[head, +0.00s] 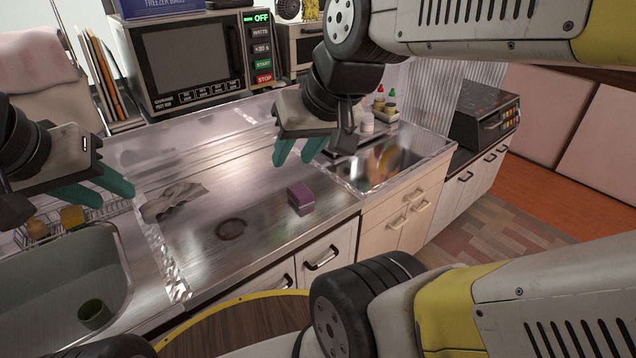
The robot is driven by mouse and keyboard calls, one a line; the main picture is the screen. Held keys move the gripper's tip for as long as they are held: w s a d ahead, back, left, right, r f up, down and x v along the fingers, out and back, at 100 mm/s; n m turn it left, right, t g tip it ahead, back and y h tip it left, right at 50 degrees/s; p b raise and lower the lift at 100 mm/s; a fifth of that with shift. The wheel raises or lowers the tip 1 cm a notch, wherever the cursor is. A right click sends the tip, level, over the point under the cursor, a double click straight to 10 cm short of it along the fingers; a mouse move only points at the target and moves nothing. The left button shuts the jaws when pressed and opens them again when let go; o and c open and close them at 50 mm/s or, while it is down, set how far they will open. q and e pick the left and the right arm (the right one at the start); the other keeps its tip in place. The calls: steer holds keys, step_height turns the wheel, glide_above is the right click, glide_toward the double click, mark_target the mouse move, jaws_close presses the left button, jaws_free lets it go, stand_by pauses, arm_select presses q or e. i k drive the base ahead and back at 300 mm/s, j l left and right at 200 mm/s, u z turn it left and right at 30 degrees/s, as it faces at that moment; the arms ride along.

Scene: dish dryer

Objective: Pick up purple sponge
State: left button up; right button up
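The purple sponge (300,198) lies on the steel counter (200,245), near its front edge, left of the stove recess. My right gripper (298,152) has teal fingers spread apart, with nothing between them. It hangs above and behind the sponge in the picture, apart from it. My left gripper (105,190) is at the far left, over the counter near the sink. Its teal fingers are apart and hold nothing that I can see.
A crumpled grey cloth (175,200) lies on the counter. A microwave (195,60) stands at the back. Small bottles (385,100) stand behind the stove recess (385,163). Counter around the sponge is clear.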

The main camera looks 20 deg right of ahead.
mark_target(301, 196)
steer(key=i+j+z, duration=0.1)
steer(key=z, duration=0.35)
steer(key=i+j+z, duration=0.1)
steer(key=z, duration=0.35)
steer(key=k+j, duration=0.1)
steer(key=k, duration=0.8)
steer(key=k+u, duration=0.1)
steer(key=u, duration=1.3)
steer(key=l+u, duration=0.1)
steer(key=u, duration=0.4)
steer(key=l+u, duration=0.1)
steer(key=u, duration=0.4)
steer(key=l+u, duration=0.1)
steer(key=u, duration=0.4)
steer(key=k+u, duration=0.15)
steer(key=u, duration=0.35)
steer(key=k+l+u, duration=0.1)
steer(key=k+l, duration=0.2)
steer(key=z, duration=2.6)
steer(key=k+l, duration=0.05)
steer(key=l, duration=0.05)
